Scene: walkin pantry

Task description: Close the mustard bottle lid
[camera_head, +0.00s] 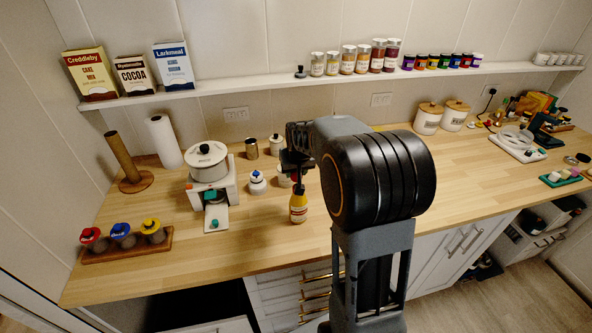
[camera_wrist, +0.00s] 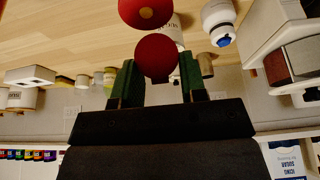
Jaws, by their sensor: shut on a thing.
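The mustard bottle (camera_head: 298,209) stands upright near the front of the wooden counter, yellow with a pale label. In the wrist view, a round red cap (camera_wrist: 147,11) with a small orange centre shows at the top edge. A darker red disc, the lid (camera_wrist: 156,56), sits between the green fingertips of my gripper (camera_wrist: 157,80). The fingers are shut on this lid. The lid appears open beside the cap; the hinge cannot be made out.
A white jar with a blue top (camera_head: 257,183) stands left of the bottle, near a white appliance with a pot (camera_head: 207,162). A wooden rack with red, blue and yellow-lidded jars (camera_head: 125,242) is far left.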

